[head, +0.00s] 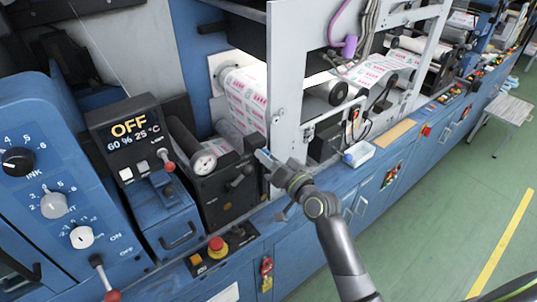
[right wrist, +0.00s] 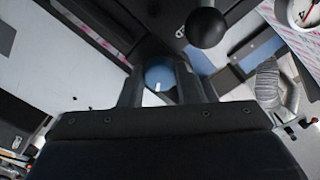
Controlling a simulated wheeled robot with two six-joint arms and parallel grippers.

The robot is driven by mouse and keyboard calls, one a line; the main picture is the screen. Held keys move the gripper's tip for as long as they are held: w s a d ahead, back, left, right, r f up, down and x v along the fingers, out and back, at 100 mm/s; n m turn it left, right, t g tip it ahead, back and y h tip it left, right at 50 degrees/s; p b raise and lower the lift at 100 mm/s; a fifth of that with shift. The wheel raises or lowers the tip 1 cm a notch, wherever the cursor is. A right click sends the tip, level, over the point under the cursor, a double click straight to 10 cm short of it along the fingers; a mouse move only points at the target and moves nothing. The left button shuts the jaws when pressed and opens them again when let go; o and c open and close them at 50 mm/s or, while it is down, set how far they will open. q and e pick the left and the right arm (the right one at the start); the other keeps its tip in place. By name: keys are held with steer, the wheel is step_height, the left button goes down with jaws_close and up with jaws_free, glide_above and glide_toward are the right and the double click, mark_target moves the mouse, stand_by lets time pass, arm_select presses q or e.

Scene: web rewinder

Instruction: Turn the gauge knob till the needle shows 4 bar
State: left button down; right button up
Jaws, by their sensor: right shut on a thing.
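The pressure gauge (head: 203,163) is a small round white dial on the black unit in the middle of the head view. Its needle is too small there to read. Part of the dial (right wrist: 303,12) shows at the top right corner of the right wrist view, cut off by the edge. My right gripper (head: 268,158) is at the right side of the black unit. In the right wrist view its fingers are closed around a round blue knob (right wrist: 160,74) with a white mark, partly hidden by the fingers. My left gripper is not in view.
A black ball-ended lever (right wrist: 206,28) is close to my fingers. A red emergency button (head: 216,244) sits on the ledge below. A display box (head: 128,130) reads OFF, 60 %, 25 °C. A white frame (head: 288,80) rises just behind my gripper.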

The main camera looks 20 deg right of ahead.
steer(key=shift+m+p, duration=0.65)
steer(key=shift+m, duration=1.05)
steer(key=shift+f, duration=0.1)
steer(key=o, duration=1)
steer(key=b+v, duration=0.3)
steer(key=v, duration=1.4)
steer(key=shift+s+d+b, duration=0.1)
steer(key=shift+s+b, duration=0.1)
steer(key=shift+b, duration=0.15)
